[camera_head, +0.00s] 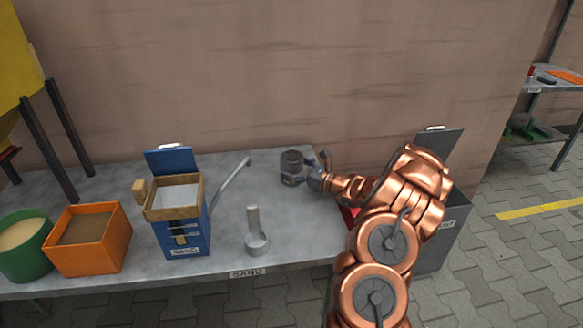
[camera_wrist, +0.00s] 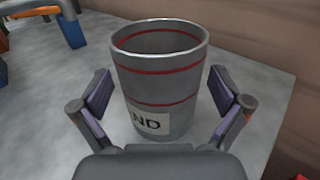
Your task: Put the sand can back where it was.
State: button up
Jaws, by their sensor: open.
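The sand can (camera_head: 291,167) is a grey cylinder standing upright near the back right of the grey table (camera_head: 110,187). In the wrist view the can (camera_wrist: 160,75) has red bands, an open top and a white label ending in "ND"; the rest of the label is hidden. My gripper (camera_head: 306,174) is at the can's right side in the head view. In the wrist view my gripper (camera_wrist: 166,92) is open, with one finger pad on each side of the can and a visible gap to it. The can's base is partly hidden by my gripper.
A blue box (camera_head: 183,237) with an open lid, an orange bin (camera_head: 91,262) and a green tub (camera_head: 27,262) stand left on the table. A grey bin (camera_head: 440,245) stands right. The table around the can is clear.

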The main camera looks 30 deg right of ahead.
jog(key=p+v, duration=0.1)
jog(key=v, duration=1)
jog(key=shift+s, duration=0.1)
